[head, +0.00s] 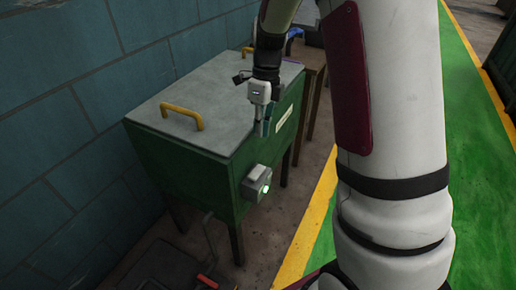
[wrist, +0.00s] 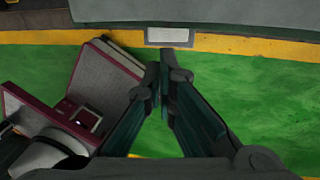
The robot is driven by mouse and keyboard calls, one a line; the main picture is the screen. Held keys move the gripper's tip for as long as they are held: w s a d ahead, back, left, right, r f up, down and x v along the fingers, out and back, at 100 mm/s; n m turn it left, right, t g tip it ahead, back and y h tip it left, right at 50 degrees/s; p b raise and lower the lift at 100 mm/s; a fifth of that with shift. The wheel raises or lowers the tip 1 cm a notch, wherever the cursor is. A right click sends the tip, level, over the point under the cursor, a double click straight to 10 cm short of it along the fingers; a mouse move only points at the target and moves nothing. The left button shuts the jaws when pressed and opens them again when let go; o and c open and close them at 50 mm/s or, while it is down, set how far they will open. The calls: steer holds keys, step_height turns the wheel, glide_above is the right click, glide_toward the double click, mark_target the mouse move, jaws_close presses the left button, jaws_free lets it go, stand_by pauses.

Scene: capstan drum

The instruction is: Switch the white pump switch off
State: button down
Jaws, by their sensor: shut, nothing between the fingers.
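A pale grey-white switch box (head: 257,183) with a small lit green spot is mounted on the front of the green cabinet (head: 185,165), near its lower right corner. It looks like the pump switch; its lever position is too small to tell. My gripper (head: 263,128) is shut and empty, pointing down in front of the cabinet's upper front edge, above the switch box and apart from it. In the wrist view the fingertips (wrist: 164,62) are together. A pale rectangular plate (wrist: 170,36) shows just beyond them; I cannot tell whether it is a label.
The cabinet has a grey lid with a yellow handle (head: 182,115). A pale label plate (head: 284,118) is on its front. A blue block wall (head: 60,90) stands behind. A red-handled item (head: 207,281) lies low at the front.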

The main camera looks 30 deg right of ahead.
mark_target(259, 172)
steer(key=f+b, duration=0.1)
steer(key=f, duration=0.3)
steer(key=s+a+f+b, duration=0.1)
steer(key=f+b, duration=0.1)
steer(key=f, duration=0.2)
steer(key=f+b, duration=0.1)
steer(key=f, duration=0.4)
steer(key=shift+s+a, duration=0.2)
steer(key=shift+a, duration=0.2)
steer(key=shift+a+f, duration=0.1)
steer(key=shift+s+a+f+t+h, duration=0.3)
steer(key=shift+f+t+h, duration=0.15)
steer(key=shift+h, duration=0.25)
steer(key=shift+d, duration=0.15)
steer(key=shift+w+d+p, duration=0.4)
steer(key=shift+w+d, duration=0.05)
steer(key=shift+d, duration=0.3)
